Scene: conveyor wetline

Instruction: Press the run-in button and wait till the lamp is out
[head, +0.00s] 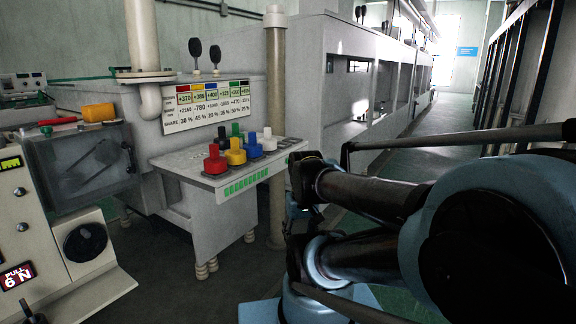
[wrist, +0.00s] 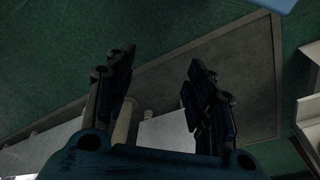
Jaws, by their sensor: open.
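I cannot tell which part is the run-in button, and no lamp can be made out for certain. On the left stands a cream test machine (head: 60,235) with a small lit yellow-green display (head: 10,163), a "PULL 6 N" display (head: 17,276) and a large black round knob (head: 85,243). A small black post (head: 33,313) stands at its lower front. My gripper (wrist: 160,75) is open and empty in the wrist view, its two dark fingers apart above the floor. In the head view my arm fills the right side, apart from the machine; the fingertips are not clear there.
A grey bench (head: 175,165) carries several coloured knobbed pieces, including a red one (head: 215,161). A numbered chart (head: 206,107) stands behind them. Dark floor (head: 215,285) is free between machine and arm. A pipe column (head: 276,130) stands beside the bench.

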